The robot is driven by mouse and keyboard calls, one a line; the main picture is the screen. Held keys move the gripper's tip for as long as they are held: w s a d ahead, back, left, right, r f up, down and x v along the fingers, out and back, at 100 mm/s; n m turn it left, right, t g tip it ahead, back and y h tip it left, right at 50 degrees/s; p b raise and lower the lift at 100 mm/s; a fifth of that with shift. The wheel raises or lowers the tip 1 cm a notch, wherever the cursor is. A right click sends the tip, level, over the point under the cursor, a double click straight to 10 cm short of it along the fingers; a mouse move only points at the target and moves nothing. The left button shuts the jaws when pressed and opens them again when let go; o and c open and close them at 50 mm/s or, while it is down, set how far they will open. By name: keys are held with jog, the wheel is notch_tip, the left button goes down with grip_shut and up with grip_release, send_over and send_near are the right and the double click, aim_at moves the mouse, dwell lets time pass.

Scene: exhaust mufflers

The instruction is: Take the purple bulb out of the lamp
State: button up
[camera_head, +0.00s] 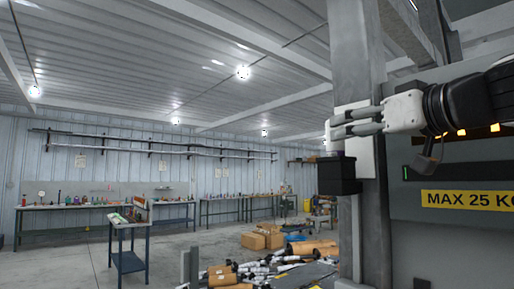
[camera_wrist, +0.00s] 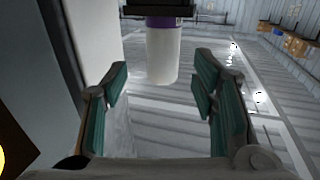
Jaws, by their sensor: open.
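The purple bulb shows in the wrist view as a white cylinder with a purple band (camera_wrist: 164,52) at its socket end. It sits in a dark lamp socket (camera_wrist: 158,7) at the top edge of that view. In the head view the lamp is a black box (camera_head: 338,174) on the grey post, with the bulb upright above it, partly covered by my fingers. My gripper (camera_head: 336,125) is open, reaching in from the right at bulb height. In the wrist view, my gripper's fingers (camera_wrist: 161,78) stand on both sides of the bulb, with gaps; neither visibly touches it.
A grey post (camera_head: 358,60) stands directly behind my gripper. A grey panel with a yellow "MAX 25 KG" label (camera_head: 468,199) is at the right. Workbenches (camera_head: 128,262), cardboard boxes (camera_head: 262,239) and a heap of parts lie farther back. Room left of the lamp is free.

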jog(key=shift+p+x, duration=0.95)
jog(key=shift+x, duration=1.85)
jog(key=shift+a+r, duration=0.1)
jog(key=shift+a, duration=0.05)
grip_shut()
